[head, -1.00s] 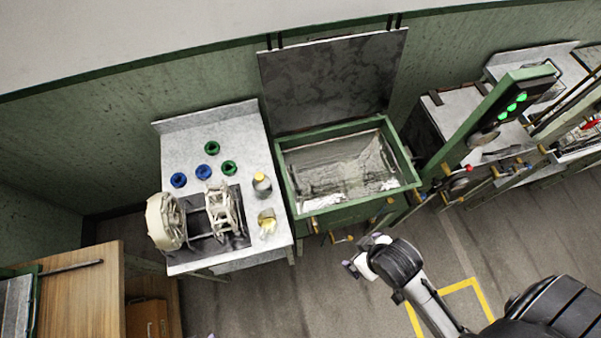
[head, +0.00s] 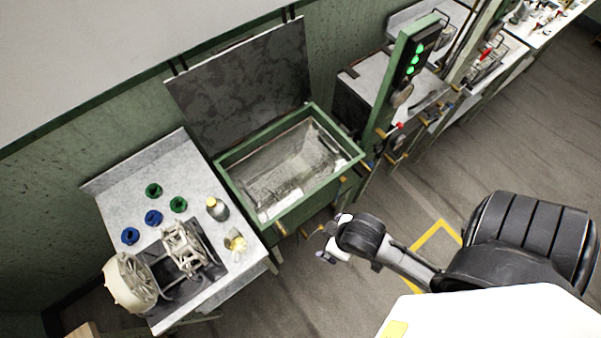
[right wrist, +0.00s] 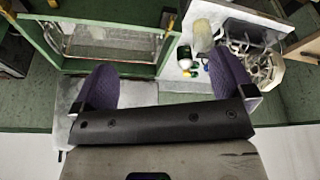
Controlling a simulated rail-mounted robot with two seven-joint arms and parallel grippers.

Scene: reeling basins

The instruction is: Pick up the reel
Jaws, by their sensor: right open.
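A pale open-framed reel (head: 182,248) stands on a dark mat on the grey table at the lower left of the head view. A cream spoked wheel (head: 130,283) stands just left of it. In the right wrist view the reel (right wrist: 240,48) and wheel (right wrist: 267,70) show at the upper right, beyond the fingers. My right gripper (head: 328,243) is in front of the green basin, right of the table and well apart from the reel. In the wrist view its purple-padded fingers (right wrist: 165,86) are apart with nothing between them. My left gripper is not in view.
The green-rimmed basin (head: 337,144) stands right of the table. A post with green lights (head: 415,60) is farther right. Open floor lies in front.

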